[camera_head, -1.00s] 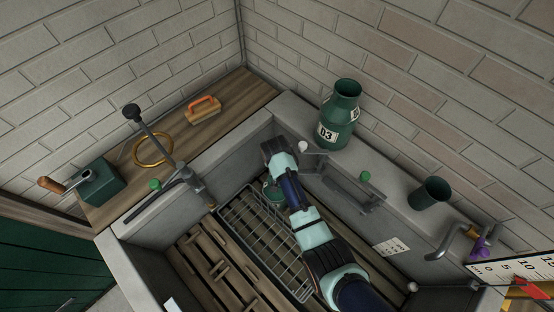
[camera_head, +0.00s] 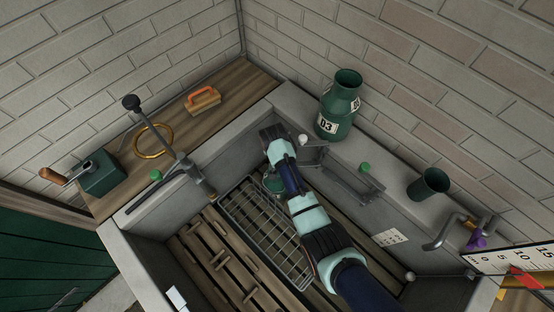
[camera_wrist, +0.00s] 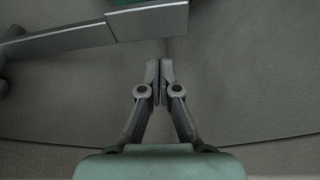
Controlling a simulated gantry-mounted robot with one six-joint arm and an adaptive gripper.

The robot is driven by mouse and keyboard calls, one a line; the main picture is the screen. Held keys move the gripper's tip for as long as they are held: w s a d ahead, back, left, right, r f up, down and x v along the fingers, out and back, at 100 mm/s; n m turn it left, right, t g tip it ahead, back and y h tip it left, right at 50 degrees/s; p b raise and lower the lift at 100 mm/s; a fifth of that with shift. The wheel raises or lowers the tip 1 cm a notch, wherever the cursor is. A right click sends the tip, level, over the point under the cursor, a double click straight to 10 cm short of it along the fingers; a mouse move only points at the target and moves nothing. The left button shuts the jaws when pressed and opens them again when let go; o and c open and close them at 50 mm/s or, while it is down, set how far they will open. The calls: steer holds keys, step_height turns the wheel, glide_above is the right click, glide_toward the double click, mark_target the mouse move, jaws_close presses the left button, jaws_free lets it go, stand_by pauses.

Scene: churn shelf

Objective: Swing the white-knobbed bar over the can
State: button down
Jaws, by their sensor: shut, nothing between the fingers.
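The can is a green churn (camera_head: 338,110) with a white number label, upright on the far stone ledge. The white knob (camera_head: 303,140) sits left of the can's base, at the end of a grey bar (camera_head: 313,156) by the tank's inner wall. The bar does not lie over the can. My gripper (camera_wrist: 160,67) is shut and empty, its fingertips below a grey metal bar (camera_wrist: 100,38) in the wrist view, with a visible gap. A bit of green (camera_wrist: 128,3) shows above that bar.
A green cup (camera_head: 429,185) and a bent tap (camera_head: 445,232) stand on the right ledge. A wire basket (camera_head: 240,225) and wooden slats (camera_head: 215,255) lie in the tank beneath my arm. A lever (camera_head: 155,130) rises at the left rim.

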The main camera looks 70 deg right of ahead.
steer(key=d+p+v, duration=0.1)
steer(key=p+v, duration=0.3)
steer(key=v, duration=0.5)
steer(key=shift+r, duration=0.55)
